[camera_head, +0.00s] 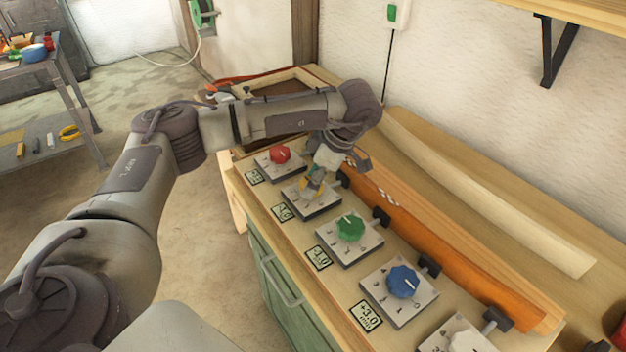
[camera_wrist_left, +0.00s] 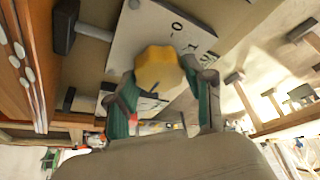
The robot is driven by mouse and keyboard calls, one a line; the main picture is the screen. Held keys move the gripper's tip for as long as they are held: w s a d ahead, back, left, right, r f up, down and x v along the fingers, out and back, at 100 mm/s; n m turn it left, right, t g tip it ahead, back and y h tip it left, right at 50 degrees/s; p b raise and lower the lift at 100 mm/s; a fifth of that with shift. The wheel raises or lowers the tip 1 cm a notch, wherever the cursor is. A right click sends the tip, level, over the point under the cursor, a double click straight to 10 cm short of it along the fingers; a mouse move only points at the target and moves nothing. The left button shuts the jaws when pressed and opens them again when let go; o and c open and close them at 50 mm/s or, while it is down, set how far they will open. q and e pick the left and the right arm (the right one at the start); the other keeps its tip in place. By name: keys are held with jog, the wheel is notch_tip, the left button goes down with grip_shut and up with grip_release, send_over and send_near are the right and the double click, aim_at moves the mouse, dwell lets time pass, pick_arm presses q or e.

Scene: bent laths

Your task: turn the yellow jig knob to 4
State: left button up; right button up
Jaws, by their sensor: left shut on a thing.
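The yellow jig knob (camera_head: 306,187) sits on a pale dial plate (camera_head: 322,207) between the red and green knobs. My left gripper (camera_head: 314,180) comes down over it and partly hides it in the head view. In the left wrist view the lobed yellow knob (camera_wrist_left: 158,68) lies between the two fingers of my left gripper (camera_wrist_left: 167,84), which are shut on it. A dark mark shows on the knob's near side there. A 0 and a 1 show on the plate (camera_wrist_left: 150,25), but I cannot tell which number the knob points at. My right gripper is not in view.
A red knob (camera_head: 280,154), a green knob (camera_head: 350,227), a blue knob (camera_head: 403,281) and a pale knob (camera_head: 468,342) stand on plates in the same row. An orange lath (camera_head: 440,250) runs behind them, with dark clamps beside it. A pale curved lath (camera_head: 490,195) lies further back.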

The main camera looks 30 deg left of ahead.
pick_arm(q)
jog(key=o, duration=1.2)
jog(key=shift+c, duration=0.2)
jog(key=v, duration=1.2)
